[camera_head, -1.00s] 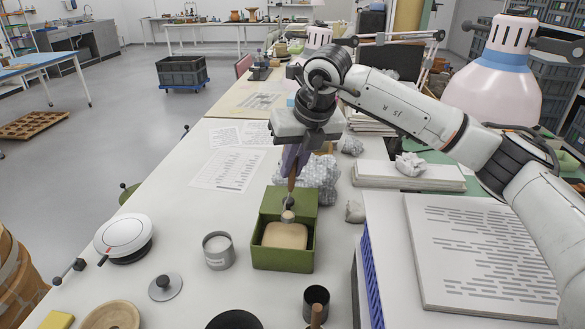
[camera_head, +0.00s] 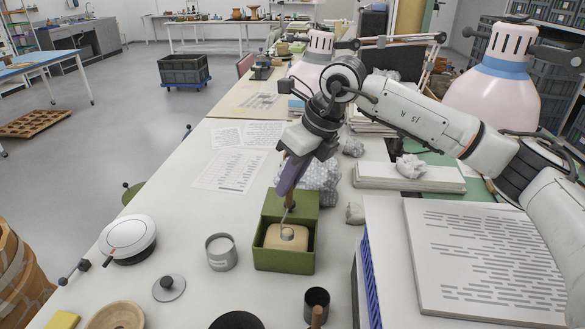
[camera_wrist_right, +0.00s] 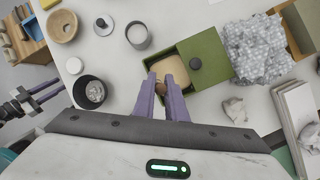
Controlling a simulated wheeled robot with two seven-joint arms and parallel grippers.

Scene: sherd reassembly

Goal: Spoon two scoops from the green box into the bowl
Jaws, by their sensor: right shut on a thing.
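The green box (camera_head: 283,259) stands open on the table, with a pale tan fill (camera_head: 272,236) in its near part. My right gripper (camera_head: 289,190) is shut on a spoon, tilted above the box. The spoon's metal head (camera_head: 287,234) is at the fill's surface; whether it is loaded is unclear. A black bowl (camera_head: 237,320) is cut off at the bottom edge; a wooden bowl (camera_head: 116,316) lies left of it. My left gripper (camera_wrist_right: 48,92) seems open at the wrist view's left.
A grey can (camera_head: 221,252) and a knobbed lid (camera_head: 169,288) stand left of the box. A dark cup (camera_head: 316,301) with a wooden handle is in front. A dotted cloth bundle (camera_head: 322,180) lies behind the box. A white scale-like device (camera_head: 128,238) stands at left.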

